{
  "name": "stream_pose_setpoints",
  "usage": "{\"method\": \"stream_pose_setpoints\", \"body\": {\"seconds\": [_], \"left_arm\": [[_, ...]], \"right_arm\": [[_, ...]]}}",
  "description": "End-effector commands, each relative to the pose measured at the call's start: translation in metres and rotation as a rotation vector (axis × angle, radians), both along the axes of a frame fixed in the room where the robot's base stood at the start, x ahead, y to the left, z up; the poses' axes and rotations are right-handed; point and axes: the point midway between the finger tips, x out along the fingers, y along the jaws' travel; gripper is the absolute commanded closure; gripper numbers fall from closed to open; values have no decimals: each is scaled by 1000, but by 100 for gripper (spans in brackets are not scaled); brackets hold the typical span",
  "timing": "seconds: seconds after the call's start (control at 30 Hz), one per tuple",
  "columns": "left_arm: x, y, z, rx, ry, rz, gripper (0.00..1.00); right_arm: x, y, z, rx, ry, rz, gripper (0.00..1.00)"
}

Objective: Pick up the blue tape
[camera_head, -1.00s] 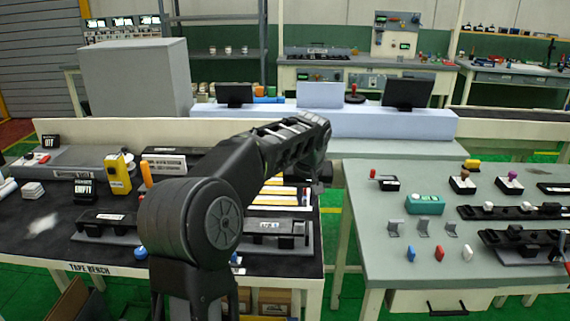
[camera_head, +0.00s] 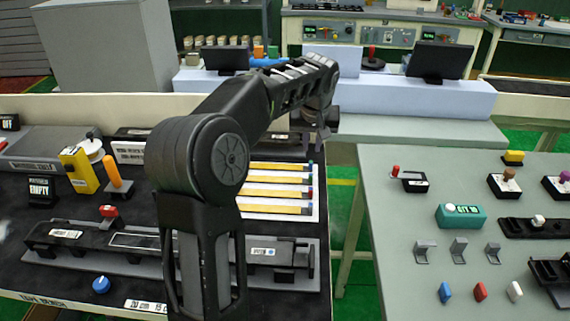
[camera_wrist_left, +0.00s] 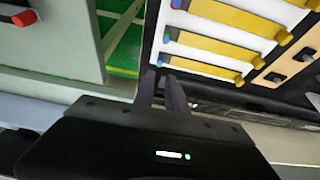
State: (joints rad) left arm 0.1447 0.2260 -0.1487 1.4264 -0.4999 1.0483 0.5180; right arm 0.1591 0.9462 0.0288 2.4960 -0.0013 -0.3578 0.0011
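Several yellow strips lie side by side on a white board (camera_head: 262,216) on the dark left bench, with small coloured ends at their right. One blue-ended strip (camera_head: 275,210) is nearest the front. I cannot tell for certain which strip is the blue tape. The strips also show in the left wrist view, where the upper one has a blue end (camera_wrist_left: 180,4). My left gripper (camera_head: 325,128) is above and beyond the board's right end, apart from the strips. Its fingers (camera_wrist_left: 158,75) show a narrow gap with nothing between them. My right gripper is out of view.
My left arm hides part of the left bench. A black fixture (camera_head: 130,243), a blue knob (camera_head: 101,284) and a yellow box (camera_head: 78,169) are on that bench. A grey-green table (camera_head: 400,240) with small parts stands at right, across a gap of green floor.

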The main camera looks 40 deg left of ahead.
Motion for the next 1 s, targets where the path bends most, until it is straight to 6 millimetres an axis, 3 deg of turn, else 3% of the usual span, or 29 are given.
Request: {"method": "stream_pose_setpoints", "body": {"seconds": [0.33,0.7,1.0], "left_arm": [[7,6,-24,-1,2,0,84],[8,7,-28,0,1,0,84],[18,14,-66,-2,2,0,84]], "right_arm": [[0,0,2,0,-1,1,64],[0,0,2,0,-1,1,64],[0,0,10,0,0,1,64]]}}
